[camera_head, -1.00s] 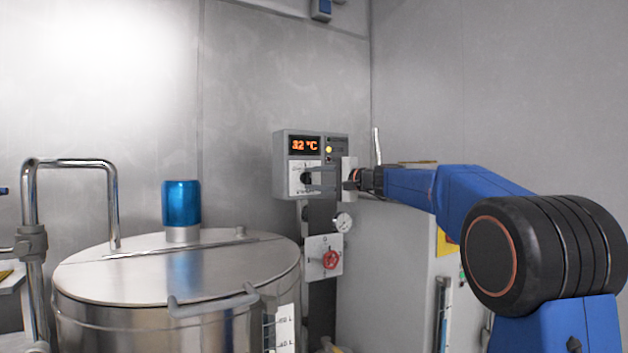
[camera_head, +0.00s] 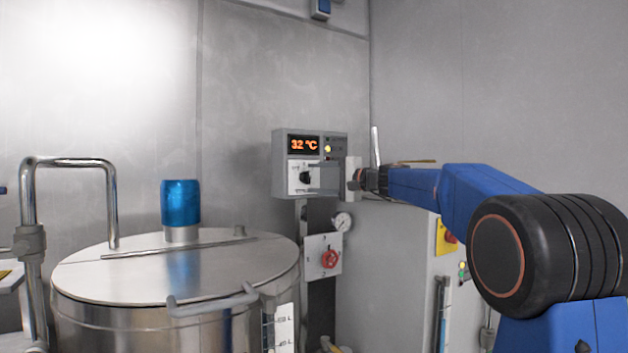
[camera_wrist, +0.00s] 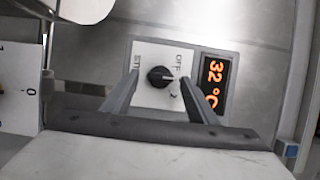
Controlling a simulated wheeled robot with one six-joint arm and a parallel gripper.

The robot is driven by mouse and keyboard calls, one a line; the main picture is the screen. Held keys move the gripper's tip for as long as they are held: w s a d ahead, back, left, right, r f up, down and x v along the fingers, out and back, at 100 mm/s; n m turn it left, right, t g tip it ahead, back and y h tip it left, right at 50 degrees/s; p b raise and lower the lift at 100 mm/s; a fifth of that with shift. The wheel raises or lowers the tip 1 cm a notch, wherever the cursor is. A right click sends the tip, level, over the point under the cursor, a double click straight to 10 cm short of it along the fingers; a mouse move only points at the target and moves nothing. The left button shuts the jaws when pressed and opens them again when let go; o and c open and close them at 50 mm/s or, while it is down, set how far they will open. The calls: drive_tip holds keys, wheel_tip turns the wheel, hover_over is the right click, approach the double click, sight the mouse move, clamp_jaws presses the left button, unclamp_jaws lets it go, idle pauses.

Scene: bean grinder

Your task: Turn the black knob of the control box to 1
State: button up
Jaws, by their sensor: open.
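The control box (camera_head: 281,163) hangs on the back wall in the head view, with an orange display (camera_head: 304,145) reading 32 °C and a lit yellow lamp. Its black knob (camera_head: 305,178) sits on a white plate below the display; it also shows in the wrist view (camera_wrist: 158,76). There a light pointer mark on the knob points right, toward the display side, between the OFF lettering and another mark too small to read. My gripper (camera_wrist: 157,95) is open, its two fingers on either side of the knob and apart from it. In the head view my gripper (camera_head: 325,178) is right of the knob.
A steel tank (camera_head: 170,270) with a blue cylinder (camera_head: 181,204) on its lid stands at the left. Below the control box are a gauge (camera_head: 342,221) and a red knob (camera_head: 330,259) on a white plate. A grey cabinet (camera_head: 390,260) stands beneath my arm.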

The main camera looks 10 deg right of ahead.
drive_tip(key=v, duration=1.6)
drive_tip(key=shift+a, duration=0.1)
drive_tip(key=s+a+f+n+g+h, duration=0.25)
drive_tip(key=s+a+f, duration=0.35)
drive_tip(key=s+f, duration=0.5)
drive_tip(key=s+a+f+n+g+h, duration=0.2)
drive_tip(key=s+a+f+g, duration=0.25)
drive_tip(key=s+f, duration=0.65)
drive_tip(key=s+d+f+n+g+h, duration=0.1)
drive_tip(key=s+d+f+n+h, duration=0.1)
drive_tip(key=s+f, duration=0.9)
drive_tip(key=s+d+f+n+h, duration=0.3)
drive_tip(key=s+f+h, duration=0.2)
drive_tip(key=s+f, duration=0.5)
drive_tip(key=shift+s+d+f+g, duration=0.3)
drive_tip(key=shift+s+f+g, duration=0.1)
drive_tip(key=shift+f, duration=0.6)
